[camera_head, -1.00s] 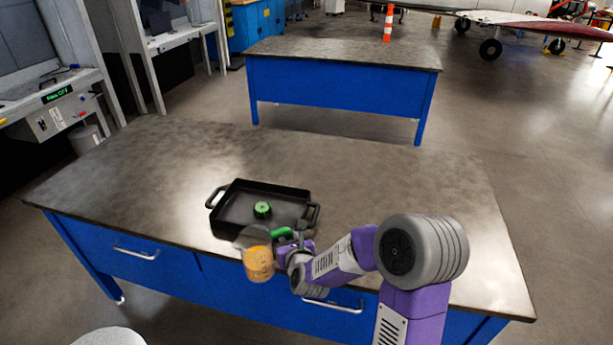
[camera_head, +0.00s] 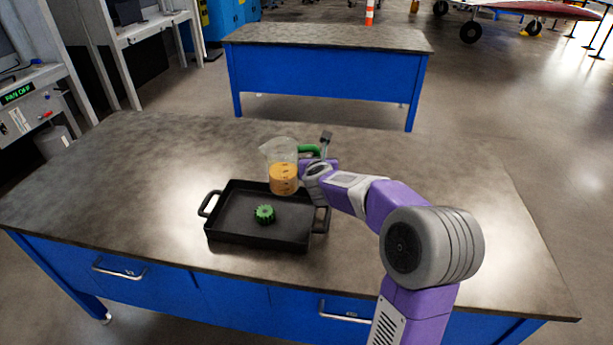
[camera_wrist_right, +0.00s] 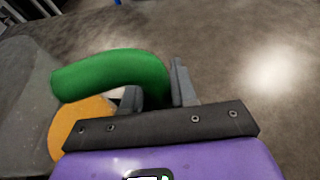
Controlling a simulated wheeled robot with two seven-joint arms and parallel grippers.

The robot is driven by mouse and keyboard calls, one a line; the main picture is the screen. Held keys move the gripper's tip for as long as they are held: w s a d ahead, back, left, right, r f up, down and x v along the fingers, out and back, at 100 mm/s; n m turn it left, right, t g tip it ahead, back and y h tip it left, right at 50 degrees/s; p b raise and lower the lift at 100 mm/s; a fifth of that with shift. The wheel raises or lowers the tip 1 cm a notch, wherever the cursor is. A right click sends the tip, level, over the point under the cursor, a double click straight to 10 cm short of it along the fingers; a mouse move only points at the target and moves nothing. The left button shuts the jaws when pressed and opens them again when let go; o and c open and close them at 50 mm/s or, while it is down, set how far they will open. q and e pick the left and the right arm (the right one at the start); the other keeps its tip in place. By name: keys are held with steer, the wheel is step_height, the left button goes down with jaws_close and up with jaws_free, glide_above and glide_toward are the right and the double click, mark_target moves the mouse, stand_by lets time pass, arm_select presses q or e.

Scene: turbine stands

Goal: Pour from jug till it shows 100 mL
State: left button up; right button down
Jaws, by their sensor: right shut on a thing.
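A clear jug (camera_head: 281,158) with a green handle holds orange liquid in its lower part. It is held up near the back right edge of the black tray and looks roughly upright. My right gripper (camera_head: 315,152) is shut on the jug's green handle. In the right wrist view the gripper (camera_wrist_right: 155,95) has its fingers on either side of the green handle (camera_wrist_right: 115,72), with the jug's clear wall (camera_wrist_right: 35,90) and orange contents at the left. The graduations are too small to read. My left gripper is not in view.
The black two-handled tray (camera_head: 225,222) stands on the grey-topped table (camera_head: 120,190). A small green knobbed thing (camera_head: 264,214) sits inside it. The tabletop left of and behind the tray is clear. A second blue table (camera_head: 320,80) stands farther back.

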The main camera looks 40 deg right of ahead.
arm_select(q)
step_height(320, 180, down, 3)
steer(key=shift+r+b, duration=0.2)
steer(key=shift+b, duration=0.55)
arm_select(e)
steer(key=f+n, duration=0.1)
steer(key=f, duration=0.1)
steer(key=d+f+n+h, duration=0.1)
steer(key=f, duration=0.1)
steer(key=shift+s+d+f+h, duration=0.15)
steer(key=shift+s+h, duration=0.05)
steer(key=shift+h, duration=0.1)
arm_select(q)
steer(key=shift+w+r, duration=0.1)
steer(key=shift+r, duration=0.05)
arm_select(e)
steer(key=shift+d+r+n+g+h, duration=0.1)
steer(key=shift+r+n+g+h, duration=0.2)
steer(key=shift+r+n, duration=0.4)
arm_select(q)
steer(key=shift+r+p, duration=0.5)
steer(key=shift+p, duration=0.15)
arm_select(e)
steer(key=shift+r+n+h, duration=0.5)
steer(key=shift+r+n, duration=0.2)
steer(key=shift+r, duration=0.45)
